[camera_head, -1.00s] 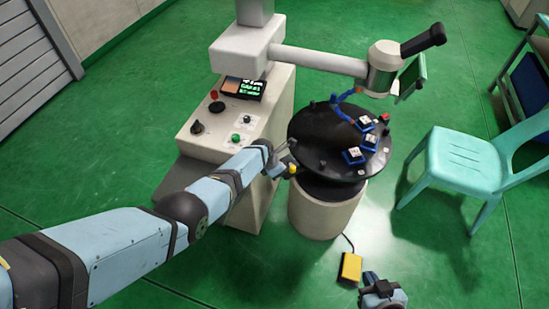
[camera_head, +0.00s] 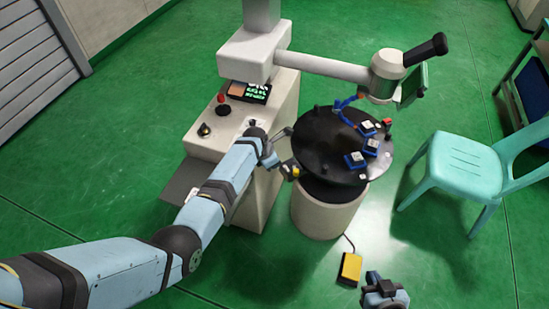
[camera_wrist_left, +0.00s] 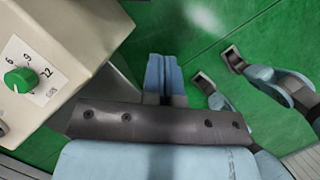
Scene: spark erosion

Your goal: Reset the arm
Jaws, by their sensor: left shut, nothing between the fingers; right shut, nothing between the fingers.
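My left arm reaches in from the left in the head view, and its gripper (camera_head: 271,157) is between the control cabinet (camera_head: 266,200) and the round black table (camera_head: 312,132). In the left wrist view the left gripper (camera_wrist_left: 164,72) has its two blue fingers together, with nothing between them and green floor beyond. Whether it touches the cabinet or table cannot be told. My right gripper (camera_head: 376,281) shows small at the bottom of the head view, in front of the pedestal. It is shut and apart from the yellow pedal (camera_head: 350,267).
The cabinet has knobs and a small screen (camera_head: 248,92); a green knob (camera_wrist_left: 20,80) shows close in the left wrist view. Blue blocks (camera_head: 355,160) sit on the black table. A horizontal machine arm (camera_head: 325,63) crosses above. A turquoise chair (camera_head: 465,163) stands right. Floor at lower right is open.

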